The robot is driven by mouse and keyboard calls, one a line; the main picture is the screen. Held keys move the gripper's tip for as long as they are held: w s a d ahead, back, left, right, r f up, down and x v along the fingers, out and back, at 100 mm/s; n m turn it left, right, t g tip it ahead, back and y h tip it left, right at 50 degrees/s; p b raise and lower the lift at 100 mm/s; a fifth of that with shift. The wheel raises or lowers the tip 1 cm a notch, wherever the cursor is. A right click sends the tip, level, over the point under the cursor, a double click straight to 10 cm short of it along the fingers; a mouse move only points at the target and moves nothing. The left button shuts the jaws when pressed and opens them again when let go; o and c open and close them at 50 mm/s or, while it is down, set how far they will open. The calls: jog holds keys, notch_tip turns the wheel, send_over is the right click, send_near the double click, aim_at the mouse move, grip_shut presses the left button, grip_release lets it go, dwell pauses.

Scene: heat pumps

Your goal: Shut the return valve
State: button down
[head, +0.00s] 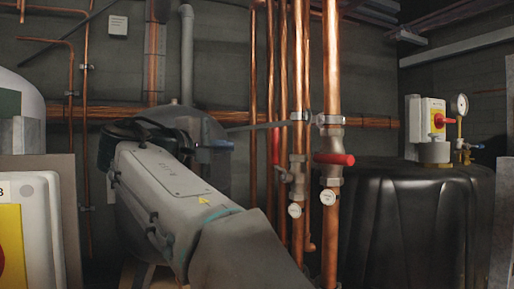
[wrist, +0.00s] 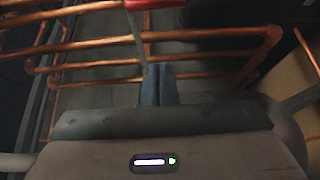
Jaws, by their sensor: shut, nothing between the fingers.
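Two valves sit on the vertical copper pipes in the head view; I cannot read which one is the return valve. The left valve (head: 297,172) has a red lever (head: 275,145) standing upright, along its pipe. The right valve (head: 332,140) has a red lever (head: 336,159) lying level, across its pipe.
A white box (head: 28,230) with a yellow panel is at the near left. Copper pipes crowd the wall.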

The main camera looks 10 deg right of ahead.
jog(key=p+x, duration=0.3)
jog(key=x, duration=0.7)
jog(key=shift+s+d, duration=0.25)
jog(key=shift+s, duration=0.4)
jog(key=shift+s+d, duration=0.25)
jog(key=shift+s, duration=0.35)
jog(key=shift+s+d, duration=0.3)
jog(key=shift+s, duration=0.35)
jog(key=shift+d+f+b, duration=0.1)
jog(key=shift+f+b, duration=0.05)
jog(key=shift+b, duration=0.2)
jog(key=shift+s, duration=0.1)
